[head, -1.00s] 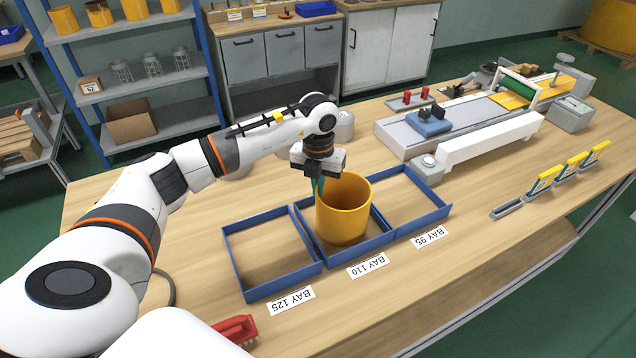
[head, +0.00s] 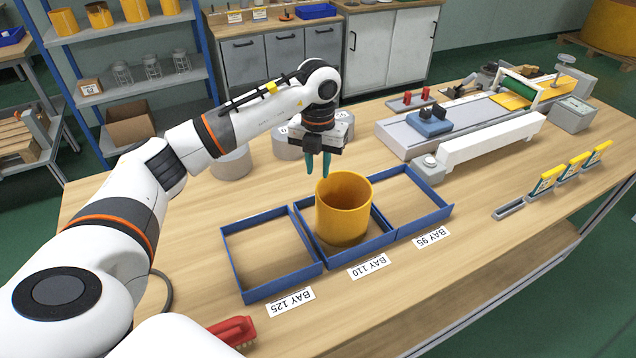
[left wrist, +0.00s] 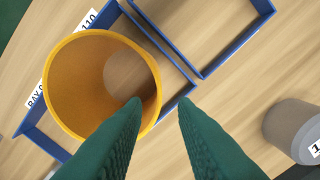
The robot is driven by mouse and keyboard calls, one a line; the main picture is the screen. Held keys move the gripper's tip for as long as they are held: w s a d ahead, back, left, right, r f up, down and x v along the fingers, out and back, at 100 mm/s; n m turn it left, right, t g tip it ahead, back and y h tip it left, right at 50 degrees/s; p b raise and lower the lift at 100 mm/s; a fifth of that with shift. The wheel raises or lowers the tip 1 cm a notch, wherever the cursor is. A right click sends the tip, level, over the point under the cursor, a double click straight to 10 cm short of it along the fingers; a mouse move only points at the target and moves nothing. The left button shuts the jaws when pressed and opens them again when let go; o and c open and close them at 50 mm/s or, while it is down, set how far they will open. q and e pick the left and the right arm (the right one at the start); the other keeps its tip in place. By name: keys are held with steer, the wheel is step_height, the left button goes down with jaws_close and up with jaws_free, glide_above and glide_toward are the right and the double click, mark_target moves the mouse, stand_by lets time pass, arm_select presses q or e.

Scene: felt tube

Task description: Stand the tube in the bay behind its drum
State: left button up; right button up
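The yellow felt tube (head: 343,210) stands upright, open end up, inside the blue-walled middle bay (head: 362,254), labelled BAY 110. It also shows in the left wrist view (left wrist: 77,60), with the bay's bare floor visible through it. My left gripper (head: 318,170) is open and empty, its green fingers pointing down just behind the tube's rim. In the left wrist view the spread fingertips (left wrist: 159,101) appear beside the tube's edge. Grey drums stand behind the bays: one at left (head: 231,162), one partly behind my gripper (head: 287,147). My right gripper is out of view.
Empty blue bays flank the tube: BAY 125 (head: 284,284) at left and BAY 95 (head: 424,219) at right. A red object (head: 234,330) lies at the front edge. A grey and white machine (head: 480,145) occupies the back right.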

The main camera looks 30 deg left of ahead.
arm_select(q)
step_height(320, 180, up, 6)
steer(key=shift+b, duration=0.45)
